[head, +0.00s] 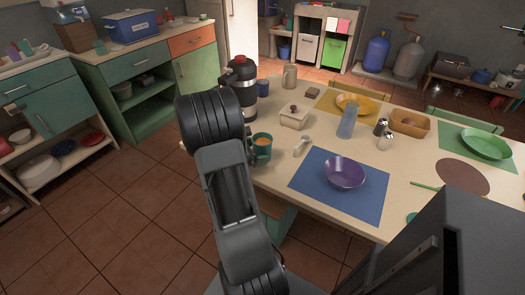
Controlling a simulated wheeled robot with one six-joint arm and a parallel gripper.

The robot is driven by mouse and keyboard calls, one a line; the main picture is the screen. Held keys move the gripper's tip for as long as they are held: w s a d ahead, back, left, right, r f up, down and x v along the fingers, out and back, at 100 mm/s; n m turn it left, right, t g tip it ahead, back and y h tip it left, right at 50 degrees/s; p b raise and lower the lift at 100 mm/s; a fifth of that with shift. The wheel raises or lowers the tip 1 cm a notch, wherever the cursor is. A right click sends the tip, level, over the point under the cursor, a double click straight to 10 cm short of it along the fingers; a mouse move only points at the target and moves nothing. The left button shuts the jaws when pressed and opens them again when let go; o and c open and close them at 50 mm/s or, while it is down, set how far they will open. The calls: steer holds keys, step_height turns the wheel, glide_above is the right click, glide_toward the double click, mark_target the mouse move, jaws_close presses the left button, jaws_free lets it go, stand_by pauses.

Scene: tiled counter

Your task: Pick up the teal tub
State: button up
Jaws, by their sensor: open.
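A small teal container (99,47) stands on the wooden counter at the upper left, beside the blue cooler box. It is small in the view, so I cannot tell for sure that it is the tub. A teal cup-like vessel (262,146) with a light brown inside stands upright at the near left edge of the dining table, just right of my arm. My arm rises through the middle of the head view, and its dark links hide part of the floor and table edge.
The dining table holds a black flask (244,82), a lidded cream dish (294,117), a blue bottle (347,121), a purple bowl (344,172) on a blue mat (314,184) and several other items. Tiled floor (125,205) lies open between table and cabinets.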

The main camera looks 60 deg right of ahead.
steer(key=shift+s+d+f, duration=0.1)
steer(key=shift+s+d, duration=0.05)
steer(key=shift+d, duration=0.15)
steer(key=c, duration=1.1)
steer(key=shift+c, duration=0.3)
